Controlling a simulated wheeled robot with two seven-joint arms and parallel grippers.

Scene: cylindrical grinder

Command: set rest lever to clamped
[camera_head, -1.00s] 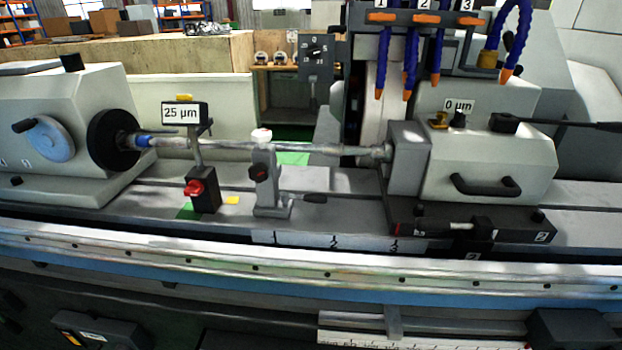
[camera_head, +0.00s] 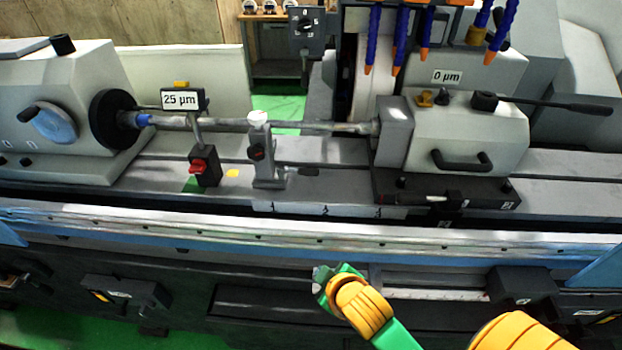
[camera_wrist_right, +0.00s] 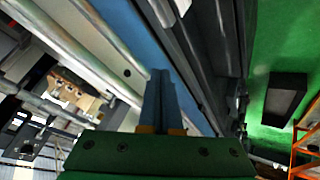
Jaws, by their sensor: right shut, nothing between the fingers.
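The steady rest (camera_head: 263,165) is a grey post with a white top and a black knob. It stands on the machine bed under the long thin workpiece (camera_head: 230,123). A short lever with a dark grip (camera_head: 308,171) sticks out to the right from its base, lying about level. My right gripper (camera_head: 320,275) is in front of and below the bed, well away from the lever. Its fingers, seen in the right wrist view (camera_wrist_right: 158,95), are shut together with nothing between them. My left gripper is not in view.
Left of the rest stands a gauge post with a red knob (camera_head: 199,167) and a 25 µm display (camera_head: 181,99). The tailstock (camera_head: 470,139) with a long black lever (camera_head: 550,104) is at right. A front rail (camera_head: 300,225) lies between gripper and bed.

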